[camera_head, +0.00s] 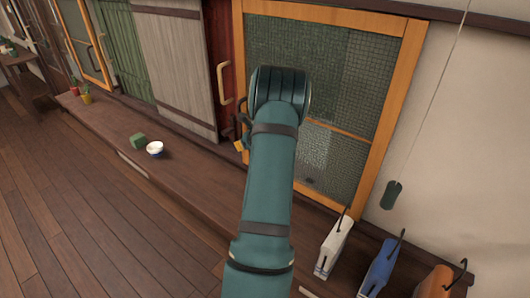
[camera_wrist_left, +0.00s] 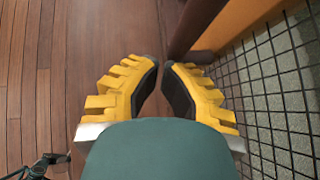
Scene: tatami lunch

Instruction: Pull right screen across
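The right screen (camera_head: 385,108) has an orange wooden frame around dark wire mesh, and it stands upright at the right of the opening. A pale wooden handle (camera_head: 223,84) sits at its left edge. My teal left arm crosses in front of the screen and covers part of the mesh. In the head view only a yellow bit of my left gripper shows, low by the screen's left edge. In the left wrist view my left gripper (camera_wrist_left: 161,62) has its yellow fingers slightly apart, with floor between them. The mesh (camera_wrist_left: 275,85) is close on its right. My right gripper is out of view.
Grey and green panels stand to the left. White, blue and orange objects stand at the lower right. A cord with a dark weight (camera_head: 391,195) hangs at right.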

